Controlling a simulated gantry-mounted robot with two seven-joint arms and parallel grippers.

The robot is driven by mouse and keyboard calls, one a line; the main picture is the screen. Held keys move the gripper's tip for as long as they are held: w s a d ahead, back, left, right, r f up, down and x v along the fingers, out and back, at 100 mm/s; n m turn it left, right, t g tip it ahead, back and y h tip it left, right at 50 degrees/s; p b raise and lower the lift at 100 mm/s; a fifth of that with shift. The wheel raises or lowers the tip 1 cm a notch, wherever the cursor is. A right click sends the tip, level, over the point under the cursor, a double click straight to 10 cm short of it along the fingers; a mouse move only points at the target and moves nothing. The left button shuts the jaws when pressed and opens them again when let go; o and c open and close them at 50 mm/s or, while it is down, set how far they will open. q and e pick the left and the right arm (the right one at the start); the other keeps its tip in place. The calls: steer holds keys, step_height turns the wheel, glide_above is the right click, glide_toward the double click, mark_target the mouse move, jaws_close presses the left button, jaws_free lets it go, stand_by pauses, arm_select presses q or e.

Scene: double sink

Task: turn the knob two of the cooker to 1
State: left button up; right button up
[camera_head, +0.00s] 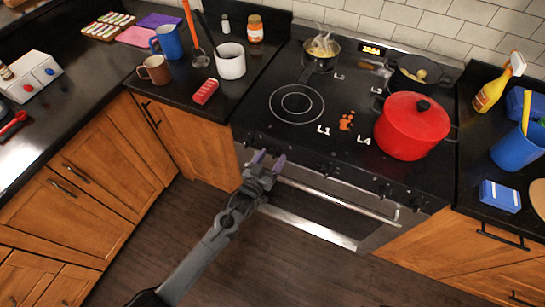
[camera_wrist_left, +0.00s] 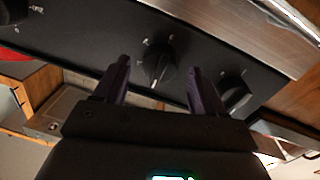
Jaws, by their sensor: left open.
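The cooker (camera_head: 360,175) has a row of dark knobs along its front panel. In the left wrist view, one black knob (camera_wrist_left: 157,64) with a white mark at its lower edge sits between the fingers of my left gripper (camera_wrist_left: 159,70). The fingers are open, one on each side of the knob; I cannot tell whether they touch it. In the head view, my left gripper (camera_head: 267,163) is at the left part of the cooker's front panel and hides knobs there. Another knob (camera_wrist_left: 236,92) is right of the gripper in the wrist view. My right gripper is not in view.
A red pot (camera_head: 411,127) and two pans (camera_head: 321,55) stand on the hob. The oven handle (camera_head: 335,198) runs across the front below the knobs. Wooden cabinets (camera_head: 195,135) flank the cooker. The floor in front is clear.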

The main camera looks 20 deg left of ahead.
arm_select(q)
steer(key=shift+w+d, duration=0.1)
steer(key=shift+w, duration=0.5)
steer(key=shift+c, duration=0.3)
steer(key=c, duration=1)
